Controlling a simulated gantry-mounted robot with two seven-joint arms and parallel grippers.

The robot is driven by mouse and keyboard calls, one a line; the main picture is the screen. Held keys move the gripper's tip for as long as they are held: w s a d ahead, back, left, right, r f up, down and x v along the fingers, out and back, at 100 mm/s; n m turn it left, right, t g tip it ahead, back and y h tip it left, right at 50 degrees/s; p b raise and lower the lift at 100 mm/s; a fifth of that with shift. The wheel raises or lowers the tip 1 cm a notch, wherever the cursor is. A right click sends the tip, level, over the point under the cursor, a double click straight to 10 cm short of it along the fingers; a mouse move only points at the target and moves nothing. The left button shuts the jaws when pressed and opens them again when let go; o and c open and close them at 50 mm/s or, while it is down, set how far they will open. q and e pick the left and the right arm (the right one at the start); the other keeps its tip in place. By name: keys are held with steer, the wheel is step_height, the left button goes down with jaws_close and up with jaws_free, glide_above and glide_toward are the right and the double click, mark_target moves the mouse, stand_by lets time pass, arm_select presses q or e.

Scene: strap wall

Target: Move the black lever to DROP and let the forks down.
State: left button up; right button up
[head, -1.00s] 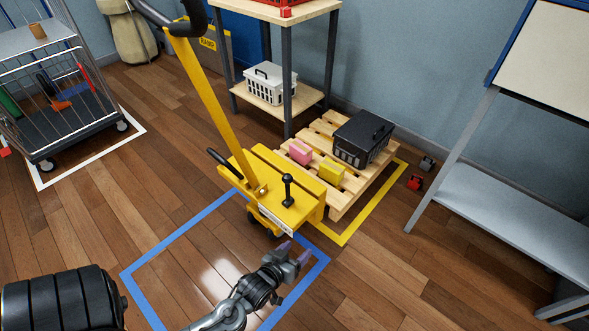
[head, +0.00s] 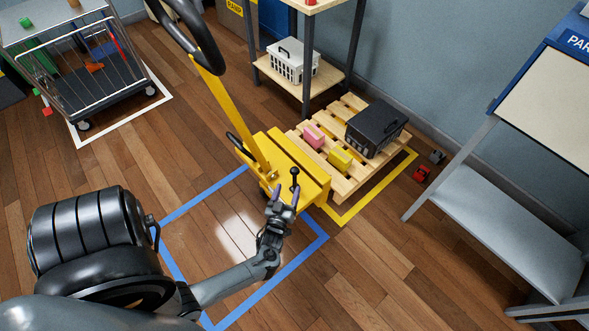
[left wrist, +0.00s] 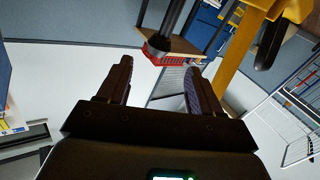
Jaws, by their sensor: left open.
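The black lever (head: 294,179) with a round knob stands roughly upright on the yellow pallet jack (head: 318,186). My left gripper (head: 283,193) is open, its fingertips close in front of the lever and a little below the knob. I cannot tell whether they touch. In the left wrist view a dark stalk with a knobbed end, apparently the lever (left wrist: 172,30), shows just past the open fingers (left wrist: 156,72). The forks are hidden under the wooden pallet (head: 346,188). No DROP marking is readable. My right gripper is not in view.
The pallet carries a black crate (head: 376,127), a pink block (head: 314,136) and a yellow block (head: 340,158). The jack's tall yellow handle (head: 225,105) rises left of the lever. A wooden shelf (head: 283,86) stands behind. Blue-taped floor (head: 205,215) in front is open.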

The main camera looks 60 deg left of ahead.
mark_target(293, 175)
arm_select(q)
steer(key=b+x, duration=0.2)
steer(key=x, duration=0.6)
steer(key=shift+f+b, duration=0.1)
steer(key=shift+b, duration=0.2)
steer(key=shift+x, duration=0.75)
steer(key=shift+w, duration=0.1)
jaws_close()
